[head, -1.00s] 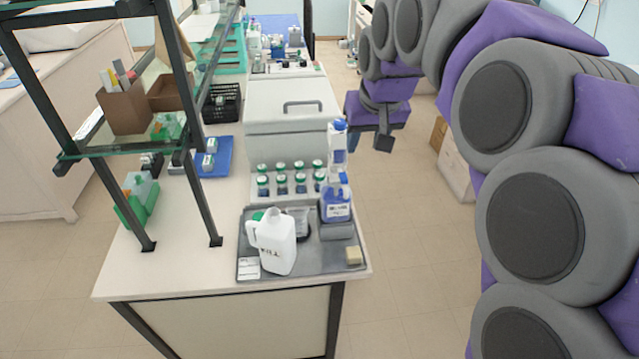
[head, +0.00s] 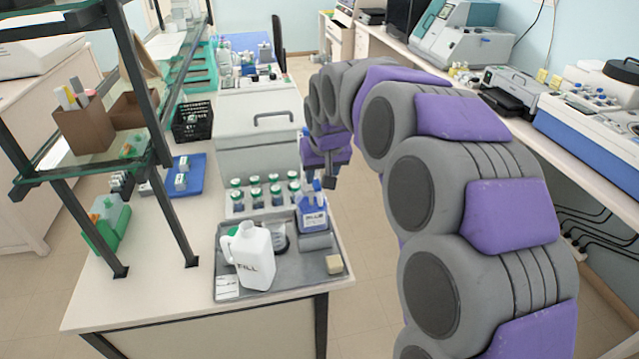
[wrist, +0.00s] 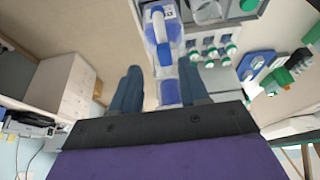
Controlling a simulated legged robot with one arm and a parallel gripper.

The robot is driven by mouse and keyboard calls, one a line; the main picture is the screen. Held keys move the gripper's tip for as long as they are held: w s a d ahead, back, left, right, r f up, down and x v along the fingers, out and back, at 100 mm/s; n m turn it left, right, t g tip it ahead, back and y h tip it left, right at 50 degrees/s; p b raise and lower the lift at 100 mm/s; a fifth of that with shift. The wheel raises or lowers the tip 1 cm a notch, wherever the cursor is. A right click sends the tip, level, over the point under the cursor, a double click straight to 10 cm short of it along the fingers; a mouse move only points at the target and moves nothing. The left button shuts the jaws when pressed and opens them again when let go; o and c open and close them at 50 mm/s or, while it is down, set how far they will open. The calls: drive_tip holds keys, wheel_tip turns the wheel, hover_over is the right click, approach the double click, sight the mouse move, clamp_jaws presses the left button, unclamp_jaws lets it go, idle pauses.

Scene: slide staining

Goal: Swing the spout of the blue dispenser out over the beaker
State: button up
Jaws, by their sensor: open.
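In the head view the blue dispenser (head: 313,217) stands at the right of the grey tray (head: 292,287); my gripper overlaps its upper part. The beaker (head: 279,238) stands left of it, partly hidden by the white jug. My gripper (head: 329,181) is open and empty, close above the dispenser. In the wrist view the dispenser (wrist: 158,37) lies in line with the gap between the two blue fingers (wrist: 162,85); I cannot tell whether they touch it. Part of the clear beaker (wrist: 207,12) shows at the top. The spout's direction is unclear.
A white jug (head: 249,262) marked FILL stands in front of the beaker. Several green-capped bottles (head: 256,198) stand behind the tray. A glass shelf frame (head: 175,215) rises at the left. Floor is open right of the bench.

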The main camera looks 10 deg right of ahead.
sight(317, 183)
drive_tip(key=x, duration=0.2)
drive_tip(key=shift+w+a+f, duration=0.15)
drive_tip(key=shift+a+f, duration=0.15)
drive_tip(key=shift+w+a+f+b, duration=0.2)
drive_tip(key=shift+a+f+b, duration=0.15)
drive_tip(key=shift+f, duration=0.1)
drive_tip(key=shift+d, duration=0.35)
drive_tip(key=shift+c, duration=1.1)
drive_tip(key=shift+a, duration=0.2)
clamp_jaws()
drive_tip(key=shift+d, duration=0.15)
